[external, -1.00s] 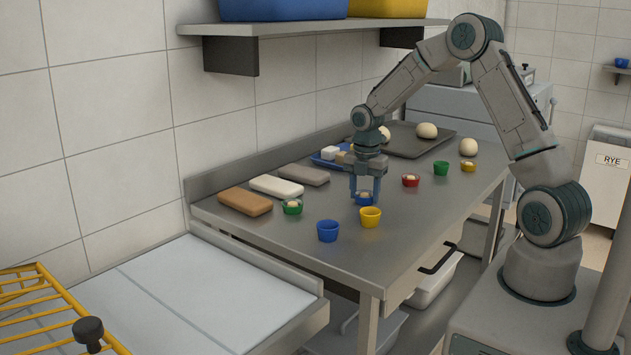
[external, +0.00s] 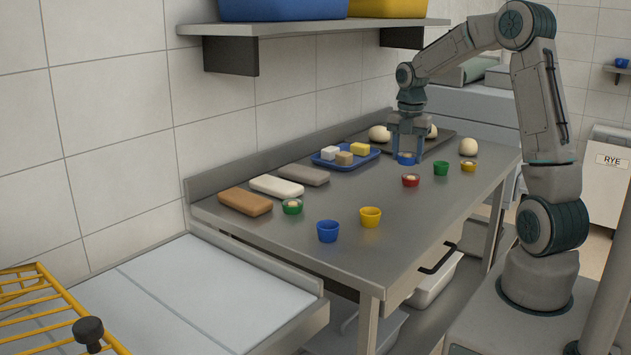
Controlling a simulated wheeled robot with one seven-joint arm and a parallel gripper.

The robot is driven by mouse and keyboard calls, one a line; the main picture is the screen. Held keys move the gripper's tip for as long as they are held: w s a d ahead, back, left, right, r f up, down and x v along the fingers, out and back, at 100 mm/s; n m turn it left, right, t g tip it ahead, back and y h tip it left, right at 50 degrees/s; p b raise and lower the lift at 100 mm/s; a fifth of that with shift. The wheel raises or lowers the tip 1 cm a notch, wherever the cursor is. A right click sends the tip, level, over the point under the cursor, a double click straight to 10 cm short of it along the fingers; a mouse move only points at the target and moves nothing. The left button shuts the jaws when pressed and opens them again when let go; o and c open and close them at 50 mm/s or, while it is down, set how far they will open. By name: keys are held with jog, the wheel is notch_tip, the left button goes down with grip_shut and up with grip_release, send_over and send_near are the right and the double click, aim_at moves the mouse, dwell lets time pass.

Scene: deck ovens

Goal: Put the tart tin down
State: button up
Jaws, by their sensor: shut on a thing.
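My gripper (external: 407,152) points straight down and is shut on a small blue tart tin (external: 406,160) with pale filling. It holds the tin upright at the near edge of the dark baking tray (external: 448,138). I cannot tell whether the tin touches the worktop or tray or hangs just above. Other tins stand on the steel worktop (external: 310,230): a filled red one (external: 411,181), a green one (external: 441,168), a filled yellow one (external: 468,166), a filled green one (external: 292,207), a blue one (external: 328,232) and a yellow one (external: 370,218).
Pale dough balls (external: 468,147) lie on and beside the tray. A blue tray (external: 325,161) of small blocks stands left of my gripper. Loaf-like slabs (external: 245,202) lie along the back. A wall shelf (external: 310,29) hangs above. The worktop's middle is clear.

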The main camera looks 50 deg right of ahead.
jog(key=w+a+n, duration=0.4)
jog(key=w+a, duration=0.5)
jog(key=a, duration=0.3)
jog(key=n+p, duration=0.6)
jog(key=n, duration=0.6)
send_over(187, 314)
jog(key=f, duration=0.6)
jog(key=shift+d, duration=0.25)
jog(key=shift+a+f, duration=0.3)
jog(key=shift+f, duration=0.1)
notch_tip(187, 314, down, 3)
jog(key=shift+p, duration=0.9)
jog(key=shift+f, duration=0.4)
